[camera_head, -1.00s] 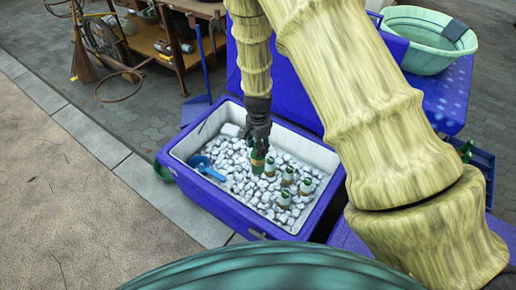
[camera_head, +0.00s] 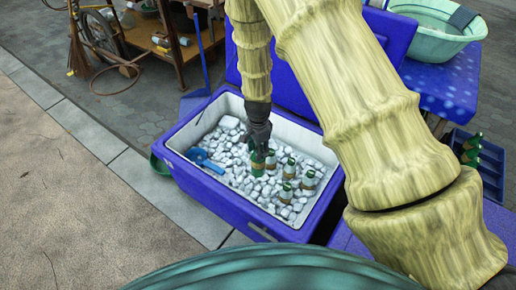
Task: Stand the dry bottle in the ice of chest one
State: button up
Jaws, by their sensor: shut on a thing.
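My gripper (camera_head: 260,140) points down into the open blue ice chest (camera_head: 190,175). It is shut on a green bottle (camera_head: 258,166) with a tan label, held upright. The bottle's lower end is at the ice (camera_head: 235,178), and I cannot tell how deep it sits. Several other green bottles with pale labels stand in the ice close to its right, one of them (camera_head: 289,169) near the middle. I cannot read any number on the chest.
A blue scoop (camera_head: 205,160) lies on the ice at the left. A blue crate (camera_head: 487,165) with green bottles (camera_head: 472,150) stands at the right. A green tub (camera_head: 433,28) sits on a blue table (camera_head: 448,85). Pavement at the left is clear.

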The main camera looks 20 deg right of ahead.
jog(key=shift+f+b, duration=3.35)
jog(key=shift+f, duration=0.65)
jog(key=shift+f+b, duration=1)
jog(key=shift+f, duration=3.55)
jog(key=shift+p, duration=0.35)
jog(key=shift+f, duration=0.6)
jog(key=o, duration=1.1)
jog(key=shift+o, duration=0.4)
jog(key=o, duration=0.4)
